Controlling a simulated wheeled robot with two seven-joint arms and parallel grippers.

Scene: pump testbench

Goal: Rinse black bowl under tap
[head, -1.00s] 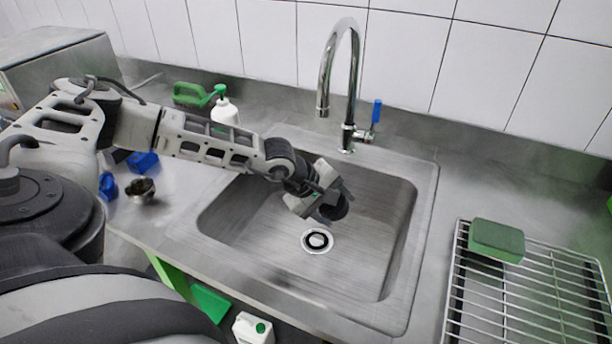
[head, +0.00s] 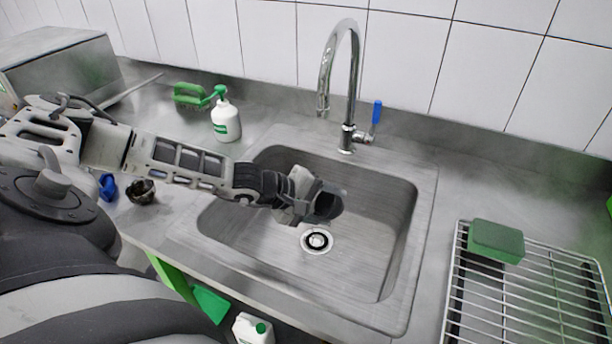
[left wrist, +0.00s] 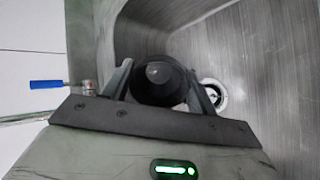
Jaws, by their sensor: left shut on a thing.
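My left gripper (head: 312,202) is over the sink basin, left of the tap and above the drain. It is shut on the black bowl (head: 328,203), which is tilted on its side. In the left wrist view the black bowl (left wrist: 159,80) sits between the two fingers (left wrist: 160,88). The chrome tap (head: 340,75) stands behind the basin, its spout ending above and behind the bowl. Its blue lever (head: 377,111) is at the right of its base and also shows in the left wrist view (left wrist: 46,84). I see no clear water stream. My right gripper is not in view.
The steel sink (head: 375,250) has a round drain (head: 316,240). A wire rack (head: 520,305) with a green sponge (head: 496,241) lies to the right.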

